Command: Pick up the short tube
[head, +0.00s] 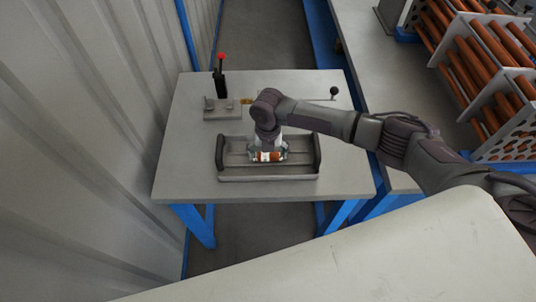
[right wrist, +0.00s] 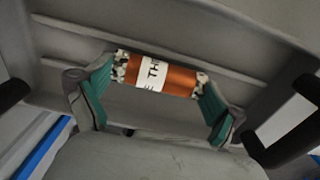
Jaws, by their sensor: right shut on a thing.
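The short tube (right wrist: 178,78) is copper-coloured with a white lettered label and speckled ends. In the right wrist view it sits between the two teal-padded fingers of my right gripper (right wrist: 160,92), one at each end. In the head view the tube (head: 268,156) shows small below the right gripper (head: 267,152), over the grey tray (head: 240,178) with dark side handles. My right gripper is shut on the tube. I cannot tell whether the tube still touches the tray floor. My left gripper is not in view.
The tray stands on a grey table (head: 180,150) with blue legs. Behind it are a clamp with a red knob (head: 221,58) and a rod with a black ball (head: 334,91). Racks of copper tubes (head: 480,60) stand at right. A corrugated wall (head: 90,110) is at left.

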